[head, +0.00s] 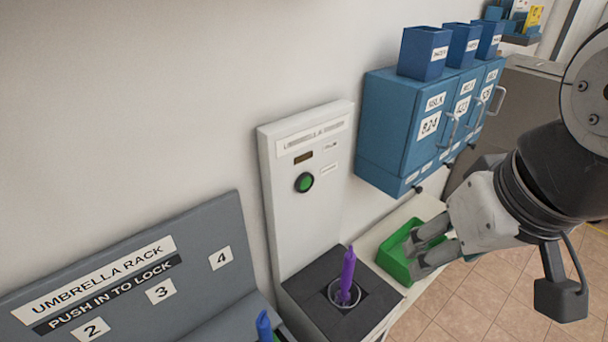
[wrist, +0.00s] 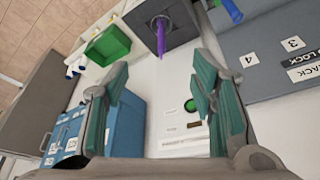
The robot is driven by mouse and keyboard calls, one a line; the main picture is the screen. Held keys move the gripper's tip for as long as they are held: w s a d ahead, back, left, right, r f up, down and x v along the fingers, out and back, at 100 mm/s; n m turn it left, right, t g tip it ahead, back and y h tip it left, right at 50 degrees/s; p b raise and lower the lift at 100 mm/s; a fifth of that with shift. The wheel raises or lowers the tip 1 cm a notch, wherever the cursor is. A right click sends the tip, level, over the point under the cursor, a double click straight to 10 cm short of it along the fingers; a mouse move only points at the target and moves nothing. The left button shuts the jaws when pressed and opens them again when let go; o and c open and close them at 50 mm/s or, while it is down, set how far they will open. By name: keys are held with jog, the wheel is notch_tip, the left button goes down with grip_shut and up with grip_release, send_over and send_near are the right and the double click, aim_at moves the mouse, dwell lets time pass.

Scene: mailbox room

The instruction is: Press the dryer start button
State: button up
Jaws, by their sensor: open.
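The umbrella dryer is a white upright panel (head: 335,200) with a dark base (head: 305,290). Its round green start button (head: 305,182) sits on the panel below a small dark display. In the wrist view the button (wrist: 190,105) shows between the open fingers, close beside the right one. A purple umbrella (head: 347,277) stands upright in the round hole of the base. My gripper (head: 415,259) is open and empty, to the right of the dryer and over the green tray in the head view. It is apart from the button.
Blue mailboxes (head: 405,125) with handles hang on the wall right of the dryer, blue bins on top. A green tray (head: 392,262) lies on a white surface below them. A grey umbrella rack (head: 200,275) with a blue umbrella (head: 264,326) stands at left.

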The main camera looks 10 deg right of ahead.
jog(key=shift+w+a+f, duration=0.1)
jog(key=shift+w+a, duration=0.05)
jog(key=c, duration=0.8)
jog(key=w+a+m+y, duration=0.1)
jog(key=w+a+m, duration=0.1)
jog(key=w+a+f+m+y, duration=0.1)
jog(key=w+a+m+y, duration=0.1)
jog(key=a, duration=0.1)
jog(key=w+a+f+m+y, duration=0.1)
jog(key=w+a+m, duration=0.1)
jog(key=shift+w+a+m+g, duration=0.2)
jog(key=shift+m+g, duration=0.1)
jog(key=shift+g, duration=0.1)
grip_shut()
jog(key=w+a+f+m+t+y, duration=0.1)
jog(key=w+f+m+t+y, duration=0.25)
jog(key=w+m, duration=1)
jog(key=w+d+f+m+h, duration=0.2)
jog(key=w+d+f+m, duration=0.3)
jog(key=w+f+m, duration=0.2)
jog(key=shift+d+f+m+t, duration=0.15)
jog(key=shift+f+m+t, duration=0.3)
jog(key=shift+m, duration=0.5)
